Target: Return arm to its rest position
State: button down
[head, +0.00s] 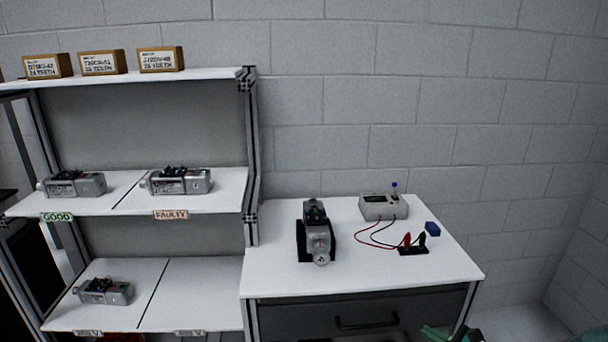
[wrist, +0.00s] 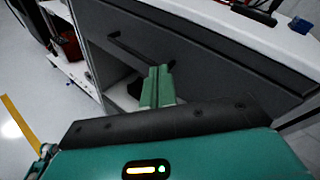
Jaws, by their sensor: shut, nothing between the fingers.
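My gripper (wrist: 158,72) shows in the wrist view with its two green fingers together and nothing between them. It is in front of the workbench's grey drawer (wrist: 195,58), near the dark drawer handle (wrist: 140,50); I cannot tell whether it touches anything. In the head view, green parts of my arm show at the bottom right edge, in front of the white workbench (head: 280,270). A servo motor (head: 317,238) sits in a black holder on the bench. More servos stand on the shelves: one on the GOOD side (head: 80,185), one on the FAULTY side (head: 180,181).
Another servo (head: 104,291) lies on the lower shelf. A grey meter (head: 383,207) with red and black leads, a terminal block (head: 413,250) and a blue block (head: 432,229) are on the bench. Labelled boxes (head: 103,61) stand on top.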

jog(key=s+a+r+n+g, duration=0.45)
jog(key=a+r+n, duration=0.2)
jog(key=a, duration=0.25)
jog(key=s+a+r+n+g, duration=0.3)
jog(key=a+r+n+g, duration=0.2)
jog(key=a+n, duration=0.25)
jog(key=s+a+r+n+t+h, duration=0.1)
jog(key=s+a+r+n+h, duration=0.1)
jog(key=s+r+n+h, duration=0.2)
jog(key=s+a+r+n+t+h, duration=0.1)
jog(key=s+a+r+n+h, duration=0.2)
jog(key=s+r+n, duration=0.3)
jog(key=shift+s+r+n+h, duration=0.3)
jog(key=shift+s+r+h, duration=0.5)
jog(key=shift+s+r, duration=1.45)
jog(key=shift+s+f, duration=0.4)
